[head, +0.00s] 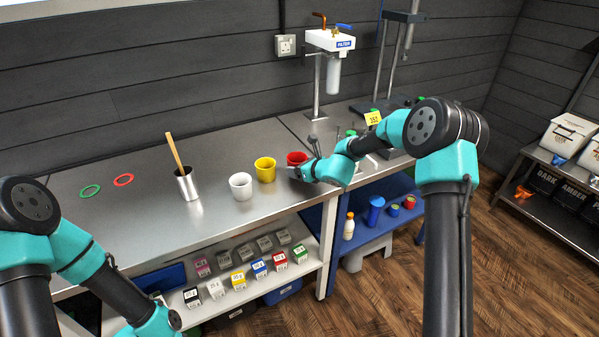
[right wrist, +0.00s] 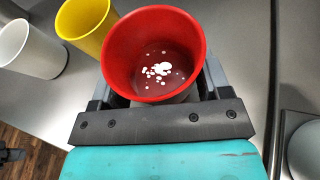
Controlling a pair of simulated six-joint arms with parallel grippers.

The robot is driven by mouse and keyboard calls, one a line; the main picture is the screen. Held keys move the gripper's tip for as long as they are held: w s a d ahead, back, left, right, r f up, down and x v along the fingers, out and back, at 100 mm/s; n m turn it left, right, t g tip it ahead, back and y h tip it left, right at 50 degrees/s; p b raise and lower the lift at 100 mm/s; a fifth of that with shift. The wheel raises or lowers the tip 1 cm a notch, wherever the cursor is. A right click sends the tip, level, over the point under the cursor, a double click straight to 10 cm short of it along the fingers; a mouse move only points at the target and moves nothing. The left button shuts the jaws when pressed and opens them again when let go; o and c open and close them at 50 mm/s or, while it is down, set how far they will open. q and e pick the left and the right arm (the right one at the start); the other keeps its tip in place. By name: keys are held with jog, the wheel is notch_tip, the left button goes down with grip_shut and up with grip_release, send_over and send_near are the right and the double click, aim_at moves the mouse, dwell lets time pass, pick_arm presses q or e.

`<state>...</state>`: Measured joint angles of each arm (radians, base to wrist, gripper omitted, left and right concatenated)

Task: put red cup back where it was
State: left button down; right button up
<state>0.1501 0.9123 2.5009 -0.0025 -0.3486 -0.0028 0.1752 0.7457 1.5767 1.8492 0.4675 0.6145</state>
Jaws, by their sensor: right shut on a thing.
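The red cup (head: 297,158) is at the right part of the steel bench in the head view. My right gripper (head: 302,170) is shut on it. In the right wrist view the red cup (right wrist: 153,88) sits between the jaws, upright, with small white bits on its inside bottom. I cannot tell whether its base touches the bench. The yellow cup (head: 265,169) stands just left of it, and the white cup (head: 241,186) stands left of the yellow one. My left arm is in the head view at the lower left, but its gripper is out of frame.
A steel beaker (head: 188,186) with a wooden stick stands left of the cups. A green ring (head: 90,191) and a red ring (head: 124,180) lie at the bench's left. A filter unit (head: 331,41) stands behind. The bench between beaker and rings is clear.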

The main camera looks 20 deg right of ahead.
jog(key=shift+f, duration=0.9)
jog(key=shift+f, duration=0.2)
jog(key=o, duration=1)
jog(key=shift+c, duration=0.2)
jog(key=shift+r, duration=0.15)
jog(key=shift+s+d+r, duration=0.1)
jog(key=shift+s, duration=0.1)
jog(key=v, duration=1.1)
jog(key=shift+s+d+r, duration=0.1)
jog(key=shift+s+d, duration=0.05)
jog(key=shift+s, duration=0.1)
